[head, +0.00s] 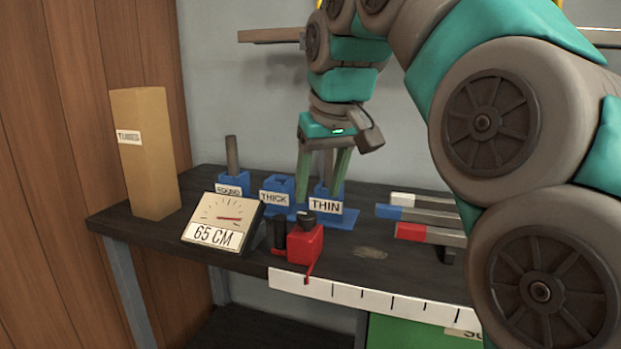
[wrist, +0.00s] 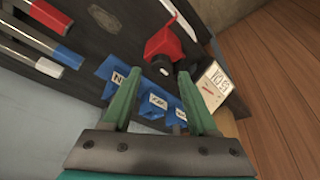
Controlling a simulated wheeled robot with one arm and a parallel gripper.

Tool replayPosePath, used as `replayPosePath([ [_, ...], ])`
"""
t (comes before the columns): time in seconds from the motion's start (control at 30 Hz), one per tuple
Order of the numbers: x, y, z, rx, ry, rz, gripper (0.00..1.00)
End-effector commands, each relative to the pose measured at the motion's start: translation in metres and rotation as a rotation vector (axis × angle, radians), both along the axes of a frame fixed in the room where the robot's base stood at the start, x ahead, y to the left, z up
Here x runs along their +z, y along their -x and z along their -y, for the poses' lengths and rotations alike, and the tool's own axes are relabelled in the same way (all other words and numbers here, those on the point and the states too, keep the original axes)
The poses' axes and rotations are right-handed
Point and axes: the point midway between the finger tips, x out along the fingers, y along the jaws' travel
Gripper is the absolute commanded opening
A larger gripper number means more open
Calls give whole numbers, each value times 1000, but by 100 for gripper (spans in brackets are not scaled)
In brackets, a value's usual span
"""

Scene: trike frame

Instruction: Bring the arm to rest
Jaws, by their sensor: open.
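My gripper (head: 317,195) points down over the back of the workbench, with its two green fingers apart. In the head view it is in front of or around the blue holder labelled THIN (head: 325,205); I cannot tell which. A grey upright piece (head: 328,165) shows between the fingers, partly hidden. In the wrist view my gripper (wrist: 155,92) is open, with the blue holders (wrist: 150,100) beyond the fingertips and nothing visibly clamped. My arm arches from the right side of the head view, bent and extended over the bench.
The holder labelled ROUND (head: 235,185) carries an upright tube; the THICK holder (head: 278,188) stands beside it. A 65 CM dial (head: 222,222), a red tool (head: 304,243) and a tall TUBES box (head: 145,150) are left. Colour-ended bars (head: 430,234) lie right. A shelf (head: 272,35) hangs behind.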

Motion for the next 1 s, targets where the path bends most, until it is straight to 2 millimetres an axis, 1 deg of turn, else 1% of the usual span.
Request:
replayPosePath([
  [0.17, -41, 25, 23, -30, 34, -67, 59],
  [0.27, -69, 42, 36, -52, 53, -111, 59],
  [0.37, -97, 63, 50, -76, 68, -156, 59],
  [0.4, -110, 72, 55, -86, 74, -176, 59],
  [0.47, -126, 84, 62, -102, 80, -198, 59],
  [0.57, -155, 109, 75, -131, 89, -247, 59],
  [0.77, -217, 167, 100, -204, 100, -342, 59],
  [0.8, -230, 180, 104, -219, 103, -363, 59],
  [0.87, -247, 201, 111, -244, 104, -393, 59],
  [0.9, -260, 214, 114, -262, 104, -414, 59],
  [1.0, -285, 244, 121, -301, 101, -454, 59],
])
